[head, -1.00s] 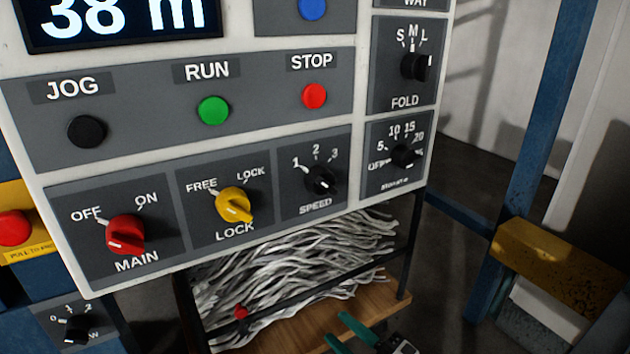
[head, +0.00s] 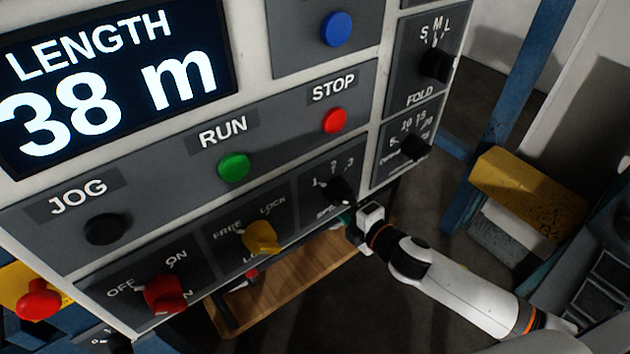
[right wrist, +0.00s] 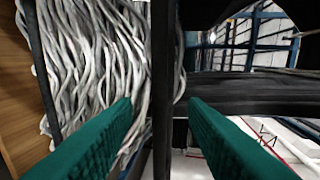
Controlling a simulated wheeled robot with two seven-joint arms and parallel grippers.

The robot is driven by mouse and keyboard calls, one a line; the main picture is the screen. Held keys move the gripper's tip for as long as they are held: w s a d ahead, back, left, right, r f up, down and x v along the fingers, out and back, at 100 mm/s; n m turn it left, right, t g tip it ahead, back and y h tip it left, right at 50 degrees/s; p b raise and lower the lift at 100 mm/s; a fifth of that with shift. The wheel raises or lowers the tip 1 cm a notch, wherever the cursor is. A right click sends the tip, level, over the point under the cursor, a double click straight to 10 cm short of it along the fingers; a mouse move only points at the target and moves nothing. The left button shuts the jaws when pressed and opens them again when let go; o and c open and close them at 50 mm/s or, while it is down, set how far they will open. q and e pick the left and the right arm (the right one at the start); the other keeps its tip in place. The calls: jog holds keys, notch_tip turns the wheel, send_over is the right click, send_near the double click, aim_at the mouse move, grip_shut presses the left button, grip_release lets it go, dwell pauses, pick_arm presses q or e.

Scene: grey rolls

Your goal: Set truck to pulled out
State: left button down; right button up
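The truck appears to be the low rack with a dark frame and a wooden board (head: 300,268), under the control panel in the head view. The panel hides its upper part. In the right wrist view its grey strands (right wrist: 85,70) hang at the left. A dark upright bar (right wrist: 165,90) runs down the middle there. My right gripper (right wrist: 160,108) has its green fingers spread on either side of this bar; contact cannot be told. In the head view its fingers are mostly hidden behind the panel's lower right corner. My left gripper is out of view.
The control panel (head: 275,110), with knobs and buttons, fills the left and middle, close above my right wrist. A blue post (head: 520,110) and a yellow block (head: 528,195) stand at the right. Dark floor shows between them and the panel.

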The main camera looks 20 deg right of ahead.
jog(key=p+x, duration=0.1)
jog(key=x, duration=0.8)
jog(key=shift+w+a+f, duration=0.1)
jog(key=shift+w+a, duration=0.05)
jog(key=shift+w, duration=0.2)
jog(key=shift+s, duration=0.1)
grip_shut()
